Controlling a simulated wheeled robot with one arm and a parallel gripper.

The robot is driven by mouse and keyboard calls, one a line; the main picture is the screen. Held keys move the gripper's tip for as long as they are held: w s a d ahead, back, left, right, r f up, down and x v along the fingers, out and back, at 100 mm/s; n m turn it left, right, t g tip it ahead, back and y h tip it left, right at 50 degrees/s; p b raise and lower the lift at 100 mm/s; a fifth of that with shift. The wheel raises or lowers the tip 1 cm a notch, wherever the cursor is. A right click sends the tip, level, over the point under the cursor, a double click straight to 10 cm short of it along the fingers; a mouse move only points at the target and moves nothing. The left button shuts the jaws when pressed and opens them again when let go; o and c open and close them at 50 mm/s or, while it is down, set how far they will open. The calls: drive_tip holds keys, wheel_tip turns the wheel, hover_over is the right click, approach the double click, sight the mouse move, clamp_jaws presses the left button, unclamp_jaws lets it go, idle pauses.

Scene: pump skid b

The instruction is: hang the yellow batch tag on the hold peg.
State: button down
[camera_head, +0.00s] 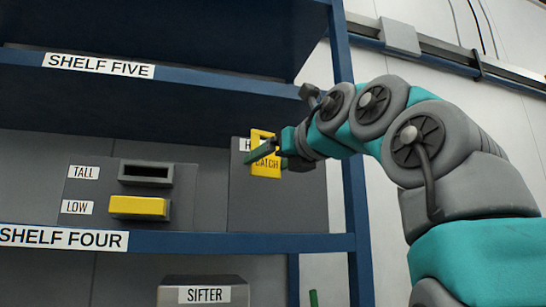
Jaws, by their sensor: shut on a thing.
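The yellow batch tag (267,168), with dark lettering that reads in part "BATCH", is upright in front of a grey panel on the shelf unit. My gripper (268,153) reaches it from the right with green fingers and is shut on it. One finger crosses the front of the tag. A white label starting with "H" (244,144) is partly covered by the tag. The hold peg cannot be made out; the tag and my fingers cover that part of the panel. I cannot tell whether the tag touches a peg.
Left of the tag, a grey panel carries a dark slot (146,173) labelled "TALL" and a yellow block (139,207) labelled "LOW". The blue shelf edge (200,242) runs below. A blue upright (355,200) stands right of the tag, close to my arm. A "SIFTER" box (204,292) is underneath.

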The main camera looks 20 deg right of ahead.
sight(269, 166)
drive_tip(key=shift+w+f+p, duration=0.1)
drive_tip(key=shift+w+p, duration=0.35)
drive_tip(key=shift+w, duration=2.05)
drive_tip(key=shift+w+f, duration=0.5)
drive_tip(key=shift+w, duration=0.2)
unclamp_jaws()
drive_tip(key=shift+b+v, duration=0.9)
drive_tip(key=shift+v, duration=3.1)
